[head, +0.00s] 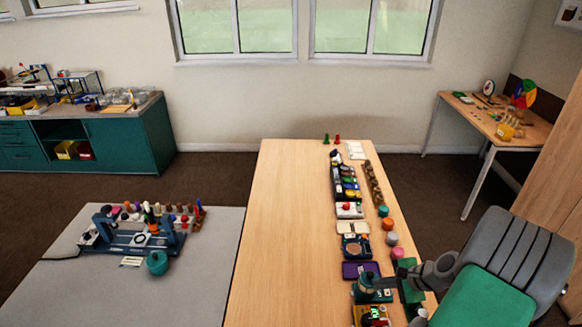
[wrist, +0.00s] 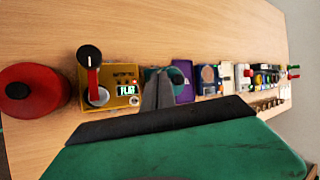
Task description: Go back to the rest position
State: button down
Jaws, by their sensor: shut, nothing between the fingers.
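My gripper (head: 384,283) is over the right side of the wooden table (head: 285,220), towards its near end, beside a row of small objects. In the wrist view its two grey fingertips (wrist: 161,90) are together with nothing held. A teal object (head: 365,290) lies beyond the fingers and is partly hidden by them. A yellow device (wrist: 110,90) with a lit display and a red lever is left of the fingertips in the wrist view, and a red round object (wrist: 35,90) is further left.
A purple tray (head: 360,270) and several small devices line the table's right side. The table's left half is clear. A grey table (head: 190,285) with a blue apparatus (head: 132,240) is on the left.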

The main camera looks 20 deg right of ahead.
jog(key=w+a+r+n+g+h, duration=0.2)
jog(key=w+a+r+n, duration=0.1)
jog(key=a+r+n, duration=0.6)
jog(key=s+a+r+n+h, duration=0.1)
jog(key=s+a+r+n, duration=0.3)
jog(key=a+r, duration=0.2)
jog(key=s+a+r+n+h, duration=0.1)
jog(key=s+a+r+n, duration=0.3)
jog(key=a+r, duration=0.3)
jog(key=a+n, duration=0.1)
jog(key=a, duration=0.1)
jog(key=shift+s+a, duration=0.3)
jog(key=shift+s, duration=0.1)
